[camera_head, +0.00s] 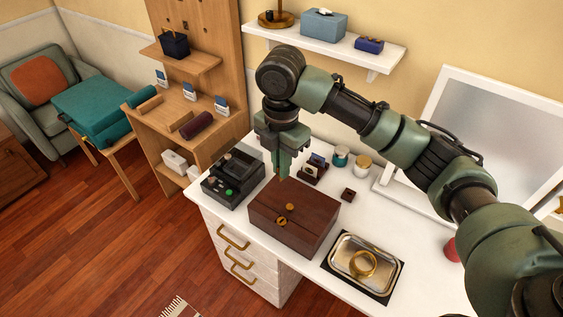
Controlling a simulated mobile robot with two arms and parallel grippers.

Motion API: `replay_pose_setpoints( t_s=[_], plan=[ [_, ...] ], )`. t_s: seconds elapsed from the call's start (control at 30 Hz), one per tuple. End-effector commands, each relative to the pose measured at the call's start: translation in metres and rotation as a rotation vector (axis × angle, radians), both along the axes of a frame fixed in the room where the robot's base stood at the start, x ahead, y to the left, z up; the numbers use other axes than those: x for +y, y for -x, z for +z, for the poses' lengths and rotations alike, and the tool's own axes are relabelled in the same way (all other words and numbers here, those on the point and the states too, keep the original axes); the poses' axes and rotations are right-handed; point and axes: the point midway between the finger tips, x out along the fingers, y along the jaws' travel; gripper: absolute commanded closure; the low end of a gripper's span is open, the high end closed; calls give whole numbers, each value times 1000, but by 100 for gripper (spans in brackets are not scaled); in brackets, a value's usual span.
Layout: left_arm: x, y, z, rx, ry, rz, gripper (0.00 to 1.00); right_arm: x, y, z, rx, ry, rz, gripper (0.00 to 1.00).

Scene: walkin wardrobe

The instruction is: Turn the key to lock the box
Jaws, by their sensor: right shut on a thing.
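The box (294,224) is dark brown wood and stands shut on the white desk. Its front bears a round gold knob (290,207) near the lid edge and a gold lock plate (281,221) just below it. My right gripper (283,174) points straight down, in the picture just above the back edge of the lid, apart from the lock plate. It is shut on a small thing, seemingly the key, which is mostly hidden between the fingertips. I cannot make out its shape. My left gripper is not in view.
On the white desk (375,226), a black case (232,184) stands left of the box and a metal tray (345,272) with a gold ring-shaped item (362,264) lies right. Small jars (341,156) and a dark small block (348,195) stand behind. A mirror (480,130) leans at right.

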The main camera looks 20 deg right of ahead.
Motion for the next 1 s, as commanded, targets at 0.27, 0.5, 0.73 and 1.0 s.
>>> replay_pose_setpoints(
  t_s=[0.27, 0.5, 0.73, 1.0],
  plan=[
    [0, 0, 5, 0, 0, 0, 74, 0, 0, 0, 1, 1, 0, 100],
    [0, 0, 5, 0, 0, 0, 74, 0, 0, -1, 1, 1, 0, 100],
    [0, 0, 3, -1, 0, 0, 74, 0, 0, -8, 1, 0, -1, 100],
    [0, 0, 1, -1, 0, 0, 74, 0, 0, -16, 1, 1, -1, 100]
  ],
)
